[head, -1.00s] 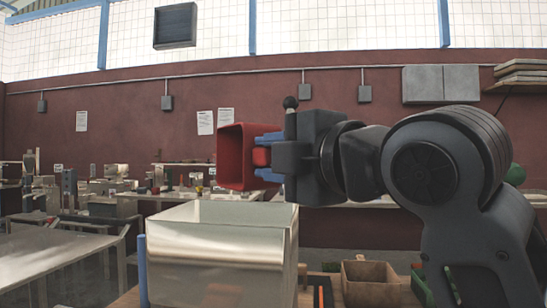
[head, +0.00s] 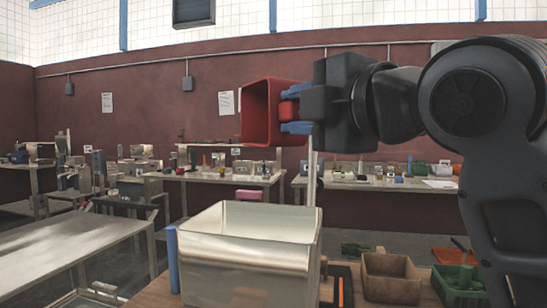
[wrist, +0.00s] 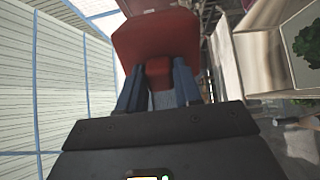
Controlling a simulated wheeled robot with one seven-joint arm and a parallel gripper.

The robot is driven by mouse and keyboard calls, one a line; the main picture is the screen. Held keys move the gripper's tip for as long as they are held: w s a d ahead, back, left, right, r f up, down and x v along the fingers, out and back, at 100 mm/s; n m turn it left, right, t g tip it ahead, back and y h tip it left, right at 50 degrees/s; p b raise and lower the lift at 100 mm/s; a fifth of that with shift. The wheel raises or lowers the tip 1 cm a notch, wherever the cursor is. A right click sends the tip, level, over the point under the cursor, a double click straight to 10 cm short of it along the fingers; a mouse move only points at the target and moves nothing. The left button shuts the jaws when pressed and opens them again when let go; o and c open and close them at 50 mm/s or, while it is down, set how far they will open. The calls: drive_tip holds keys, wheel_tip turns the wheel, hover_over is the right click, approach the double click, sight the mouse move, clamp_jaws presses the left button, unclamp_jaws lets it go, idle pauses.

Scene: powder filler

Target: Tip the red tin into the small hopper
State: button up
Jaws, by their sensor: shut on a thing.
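The red tin (head: 262,112) is in my gripper (head: 296,112), above the small hopper and apart from it. The tin lies on its side with its open mouth toward the left in the head view. Blue fingers are shut on a red block at the tin's side. The wrist view also shows the red tin (wrist: 155,38) beyond the fingers of my gripper (wrist: 158,85). The hopper (head: 250,262) is a shiny metal box with an open top, below the tin. In the wrist view a pale box with green matter inside, perhaps the hopper (wrist: 285,45), shows at right. The tin's inside is mostly shadowed.
A brown bin (head: 390,278) and a green bin (head: 458,287) stand right of the hopper. A blue post (head: 172,258) stands at its left. A grey table (head: 75,255) is at far left. Cluttered benches line the back wall.

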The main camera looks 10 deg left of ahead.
sight(284, 87)
drive_tip(key=r+m+p, duration=0.1)
drive_tip(key=m+p, duration=0.2)
drive_tip(key=shift+r, duration=0.35)
drive_tip(key=m+p, duration=0.2)
drive_tip(key=r+m+p, duration=0.1)
drive_tip(key=m+p, duration=0.3)
drive_tip(key=m, duration=0.1)
drive_tip(key=shift+r+p, duration=0.4)
drive_tip(key=m, duration=0.2)
drive_tip(key=shift+m, duration=0.4)
drive_tip(key=m, duration=0.2)
drive_tip(key=r+m, duration=0.1)
drive_tip(key=m, duration=0.1)
drive_tip(key=shift+r+m, duration=0.2)
drive_tip(key=shift+m, duration=0.5)
